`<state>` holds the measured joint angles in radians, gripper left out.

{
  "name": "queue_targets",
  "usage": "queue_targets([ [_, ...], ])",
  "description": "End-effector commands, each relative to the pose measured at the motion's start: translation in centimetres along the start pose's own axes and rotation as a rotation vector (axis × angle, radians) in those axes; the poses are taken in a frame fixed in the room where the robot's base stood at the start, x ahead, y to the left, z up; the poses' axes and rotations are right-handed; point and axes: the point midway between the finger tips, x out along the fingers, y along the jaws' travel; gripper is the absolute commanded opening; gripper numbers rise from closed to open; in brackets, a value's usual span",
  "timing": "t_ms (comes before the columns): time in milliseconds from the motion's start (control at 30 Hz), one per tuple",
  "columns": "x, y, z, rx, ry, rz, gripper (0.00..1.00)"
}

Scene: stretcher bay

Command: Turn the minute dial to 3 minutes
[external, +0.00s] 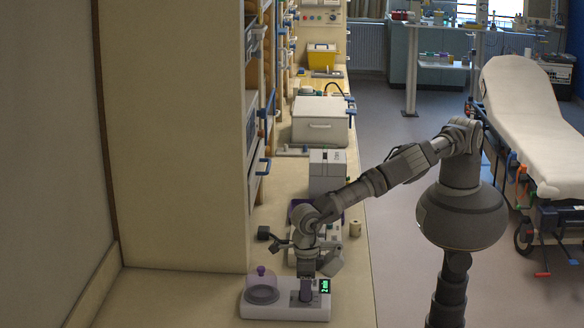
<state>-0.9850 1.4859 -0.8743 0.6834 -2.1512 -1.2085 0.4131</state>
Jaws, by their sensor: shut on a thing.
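A white bench device (285,312) sits on the counter at the bottom of the view. The minute dial (305,297), purple, stands on a grey plate at its right side. A small display (324,286) beside the dial shows green text, turned sideways, that seems to read "2 min". My gripper (306,279) points down from above and is shut on the dial. The gripper covers the dial's upper part, so any pointer mark is hidden.
A clear dome (262,289) with a purple knob covers the device's left side. A tall cabinet (175,130) borders the counter at left. The front counter (180,300) is clear.

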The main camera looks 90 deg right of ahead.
Motion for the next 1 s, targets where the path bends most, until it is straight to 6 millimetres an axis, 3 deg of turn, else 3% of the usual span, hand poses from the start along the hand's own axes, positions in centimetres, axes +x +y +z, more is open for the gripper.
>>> queue_targets([
  [600,-0.02,0.07,0.10,-0.580,0.024,0.002,0.08],
  [1000,-0.05,0.12,0.12,-0.861,0.036,0.002,0.08],
])
